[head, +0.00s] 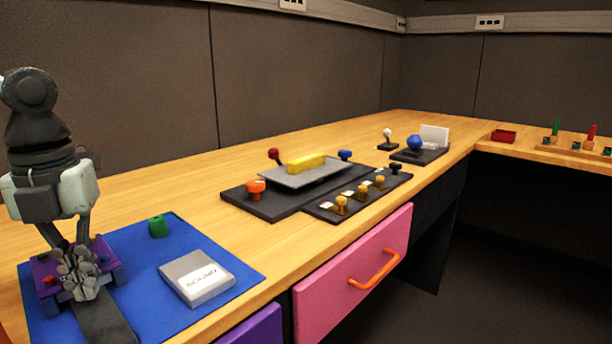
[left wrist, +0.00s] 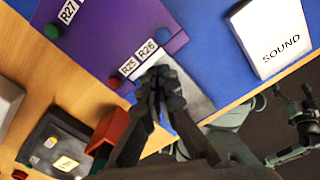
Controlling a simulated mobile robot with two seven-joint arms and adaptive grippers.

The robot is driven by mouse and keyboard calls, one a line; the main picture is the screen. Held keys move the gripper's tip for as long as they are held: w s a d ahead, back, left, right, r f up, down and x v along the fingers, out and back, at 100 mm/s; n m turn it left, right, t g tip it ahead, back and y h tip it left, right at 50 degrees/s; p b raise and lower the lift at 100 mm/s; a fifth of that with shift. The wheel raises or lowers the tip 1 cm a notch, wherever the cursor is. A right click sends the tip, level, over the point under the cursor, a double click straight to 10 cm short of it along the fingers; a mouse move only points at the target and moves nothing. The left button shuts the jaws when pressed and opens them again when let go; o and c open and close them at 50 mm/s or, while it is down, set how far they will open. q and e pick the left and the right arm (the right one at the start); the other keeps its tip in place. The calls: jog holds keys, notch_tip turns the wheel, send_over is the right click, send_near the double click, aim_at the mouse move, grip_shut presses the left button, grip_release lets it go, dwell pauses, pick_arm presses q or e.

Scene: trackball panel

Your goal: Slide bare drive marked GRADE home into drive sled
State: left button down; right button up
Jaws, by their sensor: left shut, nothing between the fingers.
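A purple unit (head: 45,270) with coloured knobs stands on the blue mat at the lower left. In the left wrist view the purple unit (left wrist: 110,40) shows labels R25, R26 and R27. A plain grey slab (head: 103,325) runs out from its front edge; it also shows in the left wrist view (left wrist: 196,97), partly behind the fingers. I read no GRADE mark on it. My left gripper (head: 80,280) is shut and empty, its fingertips over the unit's front edge by the slab. A grey block marked SOUND (head: 196,278) lies on the mat, also in the wrist view (left wrist: 270,35).
A green cube (head: 157,226) sits on the blue mat (head: 140,285). Black panels with knobs and a yellow bar (head: 306,163) lie farther right. A pink drawer (head: 345,275) is below the counter edge. Parts of my other arm (left wrist: 295,130) show in the wrist view.

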pick_arm(q)
notch_tip(320, 180, up, 7)
jog(key=p, duration=0.3)
jog(key=shift+s+d, duration=0.3)
jog(key=shift+d, duration=0.1)
jog(key=shift+f, duration=0.15)
dwell(0.3)
